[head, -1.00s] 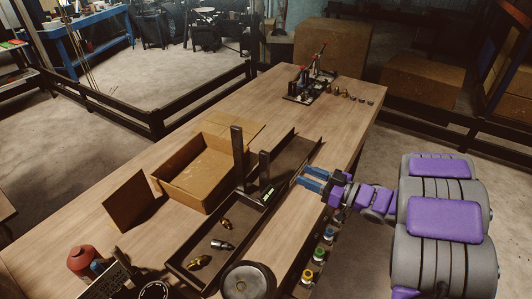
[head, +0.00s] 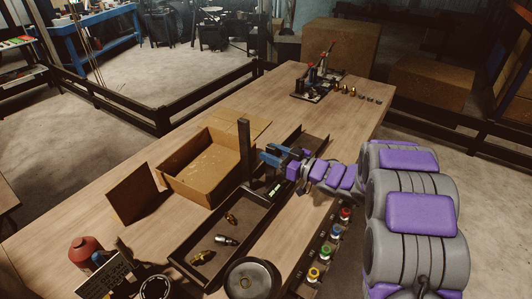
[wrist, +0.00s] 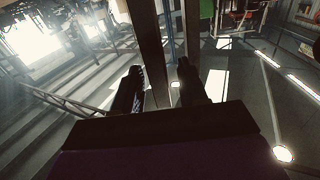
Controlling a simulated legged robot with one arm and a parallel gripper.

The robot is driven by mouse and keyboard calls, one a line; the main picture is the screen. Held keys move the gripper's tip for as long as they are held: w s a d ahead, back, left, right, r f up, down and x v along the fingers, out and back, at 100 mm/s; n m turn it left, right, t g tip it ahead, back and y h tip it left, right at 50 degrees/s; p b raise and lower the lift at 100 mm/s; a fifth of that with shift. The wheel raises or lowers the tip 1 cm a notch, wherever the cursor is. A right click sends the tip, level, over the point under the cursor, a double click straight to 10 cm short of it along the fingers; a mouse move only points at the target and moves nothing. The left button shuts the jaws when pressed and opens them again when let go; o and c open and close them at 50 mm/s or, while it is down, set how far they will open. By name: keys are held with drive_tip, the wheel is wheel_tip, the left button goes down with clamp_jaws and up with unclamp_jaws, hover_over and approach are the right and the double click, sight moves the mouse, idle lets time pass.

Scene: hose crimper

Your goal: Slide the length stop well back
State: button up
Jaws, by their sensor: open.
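The length stop appears to be the dark carriage on the long dark tray, with a tall dark post (head: 245,150) and a label with green marks (head: 276,189) at its foot. Its second, shorter post is hidden behind my gripper in the head view. My gripper (head: 271,154) is open, its blue fingers just right of the tall post and above the tray. In the wrist view, my gripper's dark fingers (wrist: 158,82) are apart, and a dark upright post (wrist: 150,45) shows between them. I cannot tell whether the fingers touch it.
The tray (head: 203,285) holds several brass and steel fittings in its near part. An open cardboard box (head: 200,180) stands close on its left. Several coloured caps (head: 325,251) line the table's right edge. A small press (head: 318,80) stands at the far end.

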drive_tip(key=shift+x, duration=1.2)
clamp_jaws()
